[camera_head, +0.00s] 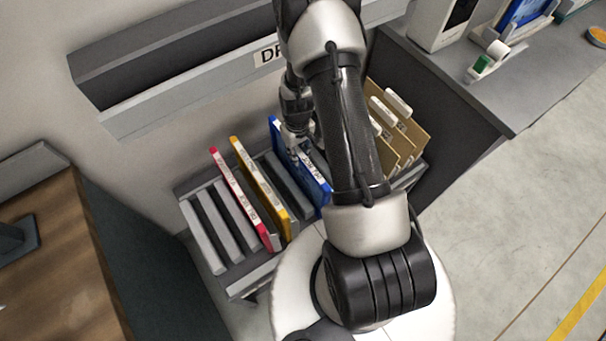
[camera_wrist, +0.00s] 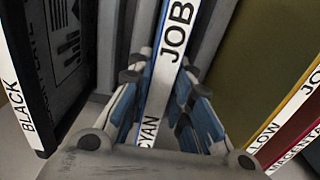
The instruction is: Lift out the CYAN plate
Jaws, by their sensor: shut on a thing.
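The cyan plate (camera_head: 316,180) is a blue plate with a white label edge, standing upright in the rack (camera_head: 236,287). In the wrist view the label strip of the cyan plate (camera_wrist: 165,70) reads CYAN and JOB. My gripper (camera_wrist: 160,88) is shut on this edge, one blue-padded finger on each side. In the head view my gripper (camera_head: 295,140) is at the plate's upper edge, partly hidden by my arm. Whether the plate's lower edge is clear of its slot cannot be seen.
A yellow plate (camera_head: 262,188) and a magenta plate (camera_head: 240,200) stand left of it in the rack, among grey dividers. A black plate (camera_wrist: 62,55) is close on the left in the wrist view. Tan folders (camera_head: 408,140) stand at the right. A grey wall ledge (camera_head: 180,93) runs behind.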

